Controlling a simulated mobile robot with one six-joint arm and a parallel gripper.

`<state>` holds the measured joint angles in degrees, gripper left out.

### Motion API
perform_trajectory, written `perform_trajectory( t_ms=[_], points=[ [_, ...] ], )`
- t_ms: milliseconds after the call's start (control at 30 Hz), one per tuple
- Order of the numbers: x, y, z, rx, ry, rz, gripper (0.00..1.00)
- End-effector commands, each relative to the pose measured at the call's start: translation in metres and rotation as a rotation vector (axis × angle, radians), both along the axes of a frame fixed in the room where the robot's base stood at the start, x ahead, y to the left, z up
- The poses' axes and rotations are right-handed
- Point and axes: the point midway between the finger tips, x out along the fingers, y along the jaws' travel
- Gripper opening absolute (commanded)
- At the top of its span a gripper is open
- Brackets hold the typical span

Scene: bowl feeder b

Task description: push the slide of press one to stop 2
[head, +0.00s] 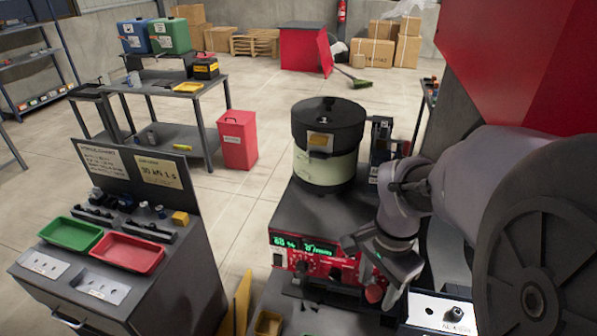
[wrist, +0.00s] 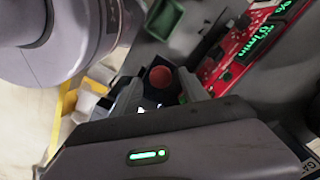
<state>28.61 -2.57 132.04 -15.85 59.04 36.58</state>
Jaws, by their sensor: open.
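A round red knob (wrist: 161,77) shows in the wrist view between the two fingers of my gripper (wrist: 158,90), which is open. I cannot tell if either finger touches it. In the head view the red knob (head: 374,294) is just below my gripper (head: 366,266), in front of the red control panel (head: 290,258). It may be the slide's knob of press one; the slide's track and stop marks are hidden by my gripper or too small to read.
A bowl feeder (head: 326,160) stands behind the panel. A white plate with a black knob (head: 454,314) is at right. A small tan tray (head: 268,324) is at the front. A cabinet with a green tray (head: 70,236) and a red tray (head: 128,252) stands at left, across a gap.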

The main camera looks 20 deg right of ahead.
Motion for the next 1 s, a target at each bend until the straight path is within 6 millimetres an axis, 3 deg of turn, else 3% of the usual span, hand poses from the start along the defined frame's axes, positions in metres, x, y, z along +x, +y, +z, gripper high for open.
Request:
perform_trajectory(
  t_ms=[600,800,1000],
  points=[
    [0.0,0.0,0.137,-0.001,-0.002,0.0,0.52],
    [0.0,0.0,0.164,-0.001,-0.002,0.0,0.52],
    [0.0,0.0,0.171,-0.001,0.0,0.0,0.52]
  ],
)
